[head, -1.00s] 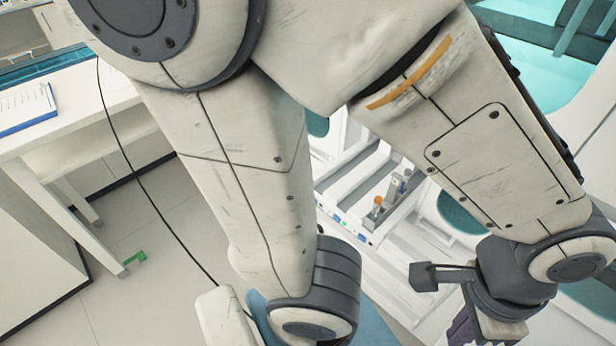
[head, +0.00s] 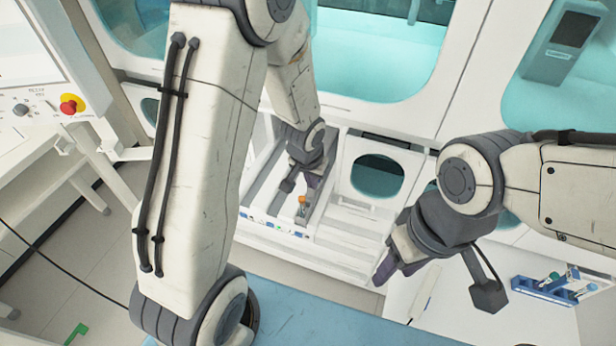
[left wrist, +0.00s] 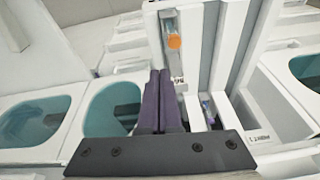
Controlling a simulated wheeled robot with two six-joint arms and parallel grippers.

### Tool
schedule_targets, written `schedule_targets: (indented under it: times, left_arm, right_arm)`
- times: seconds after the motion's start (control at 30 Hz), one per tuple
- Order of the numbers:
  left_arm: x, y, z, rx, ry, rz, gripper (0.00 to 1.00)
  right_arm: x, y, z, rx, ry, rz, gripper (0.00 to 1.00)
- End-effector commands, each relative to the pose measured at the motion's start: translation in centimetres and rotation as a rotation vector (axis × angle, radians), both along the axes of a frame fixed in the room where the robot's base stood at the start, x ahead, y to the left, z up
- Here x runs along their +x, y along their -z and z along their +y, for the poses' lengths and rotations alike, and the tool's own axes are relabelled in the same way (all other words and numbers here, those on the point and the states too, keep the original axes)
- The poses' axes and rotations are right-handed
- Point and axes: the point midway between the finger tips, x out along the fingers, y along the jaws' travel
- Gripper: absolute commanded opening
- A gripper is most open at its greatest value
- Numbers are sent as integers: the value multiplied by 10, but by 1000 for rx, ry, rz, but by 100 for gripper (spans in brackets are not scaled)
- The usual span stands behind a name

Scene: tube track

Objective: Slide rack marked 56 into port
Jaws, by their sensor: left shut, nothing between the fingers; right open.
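A rack holding an orange-capped tube sits in one lane of the white port block; in the head view the rack (head: 303,212) is just in front of my left gripper (head: 311,181). In the left wrist view this rack (left wrist: 170,22) shows beyond the fingertips, with a small mark that looks like 56 beside them. My left gripper (left wrist: 161,75) is shut and empty, its purple fingers together close to the rack; I cannot tell whether they touch it. My right gripper (head: 385,272) is open and empty, well right of the block.
Another lane holds a rack with tubes (left wrist: 208,110) in the left wrist view. A blue rack (head: 545,290) lies on a white surface (head: 440,300) at the right. A panel with a red button (head: 70,104) stands at the left. White lane walls flank my left fingers.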

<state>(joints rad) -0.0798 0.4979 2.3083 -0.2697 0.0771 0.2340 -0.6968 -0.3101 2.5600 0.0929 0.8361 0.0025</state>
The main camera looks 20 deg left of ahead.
Motion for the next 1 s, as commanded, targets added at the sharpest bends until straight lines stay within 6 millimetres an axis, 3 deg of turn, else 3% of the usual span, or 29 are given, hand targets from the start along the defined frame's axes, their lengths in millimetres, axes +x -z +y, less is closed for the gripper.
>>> schedule_targets:
  times: [0.03, 0.2, 0.57, 0.7, 1.0]
  left_arm:
    - [5, 5, 13, -8, -29, -2, 0]
    - [16, 23, 31, -29, -71, -25, 0]
    - [32, 81, 32, -30, -75, -26, 0]
    - [38, 101, 32, -30, -75, -26, 0]
    - [45, 119, 31, -30, -74, -29, 0]
  right_arm:
    - [0, -10, 0, 0, 0, 0, 50]
    - [0, -13, 0, 0, 0, 0, 50]
    - [0, 15, 0, -1, -1, 1, 50]
    - [0, 12, 0, 0, -1, 0, 50]
    - [0, 7, 0, 0, -1, 0, 50]
